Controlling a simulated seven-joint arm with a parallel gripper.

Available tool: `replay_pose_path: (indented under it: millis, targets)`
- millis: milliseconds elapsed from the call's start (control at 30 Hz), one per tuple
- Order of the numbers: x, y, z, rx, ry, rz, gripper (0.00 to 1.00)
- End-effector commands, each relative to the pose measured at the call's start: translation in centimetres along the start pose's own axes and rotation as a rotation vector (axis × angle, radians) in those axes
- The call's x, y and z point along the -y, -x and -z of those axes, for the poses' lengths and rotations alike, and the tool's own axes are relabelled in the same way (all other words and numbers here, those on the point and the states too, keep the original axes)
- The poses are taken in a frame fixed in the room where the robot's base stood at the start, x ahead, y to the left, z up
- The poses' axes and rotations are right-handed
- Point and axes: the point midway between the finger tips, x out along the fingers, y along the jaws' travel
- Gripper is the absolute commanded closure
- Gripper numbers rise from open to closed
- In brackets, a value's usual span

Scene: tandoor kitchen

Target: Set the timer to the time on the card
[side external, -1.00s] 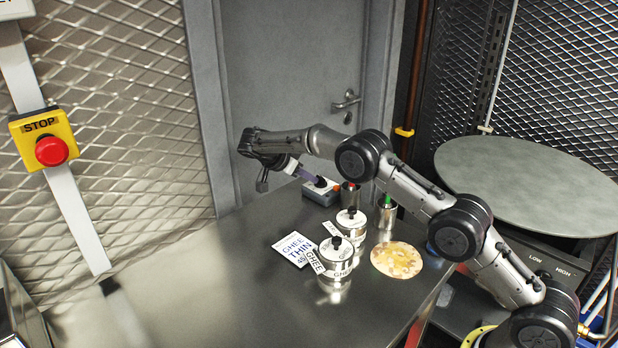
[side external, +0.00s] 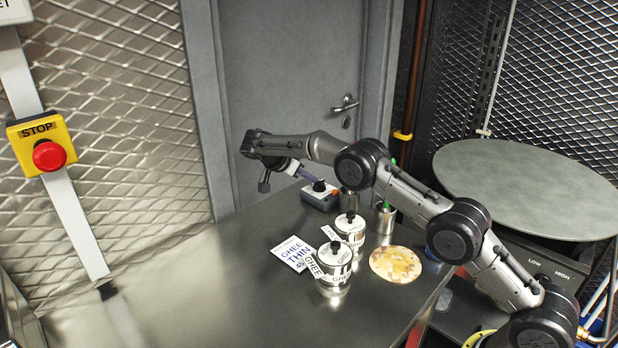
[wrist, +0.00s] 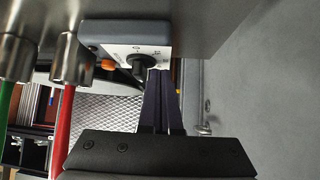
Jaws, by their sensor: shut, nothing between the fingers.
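The timer (side external: 318,198) is a small blue-grey box with a pale face and a dark knob (side external: 319,186), at the far edge of the steel table. It also shows in the wrist view (wrist: 92,36), with its knob (wrist: 141,64) near my fingertips. My gripper (side external: 311,179) is shut and empty, its fingertips right at the knob; I cannot tell whether they touch it. The knob's setting is too small to read.
Two lidded ghee tins (side external: 334,268) (side external: 350,230) stand near the card; the nearer one's label is close to it. Steel cups with a red item (side external: 349,203) and a green item (side external: 384,218) stand right of the timer. A flatbread (side external: 396,264) lies at right. The table's left is clear.

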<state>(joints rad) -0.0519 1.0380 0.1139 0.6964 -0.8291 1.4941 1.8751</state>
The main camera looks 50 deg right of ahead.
Motion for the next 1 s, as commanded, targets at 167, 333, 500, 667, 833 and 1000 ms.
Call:
replay_pose_path:
  millis: [167,333,500,667,833,1000]
  targets:
    - [0.0,0.0,0.0,0.000,0.000,0.000,1.00]
    - [-0.2,0.1,0.0,0.000,0.000,0.000,1.00]
    - [-0.9,0.1,0.1,0.000,0.001,0.001,1.00]
    - [-1.6,0.0,0.1,0.000,0.000,-0.002,1.00]
    - [-1.9,0.1,-0.1,0.001,0.002,-0.008,1.00]
    - [-1.7,2.0,-0.2,0.004,0.001,0.000,1.00]
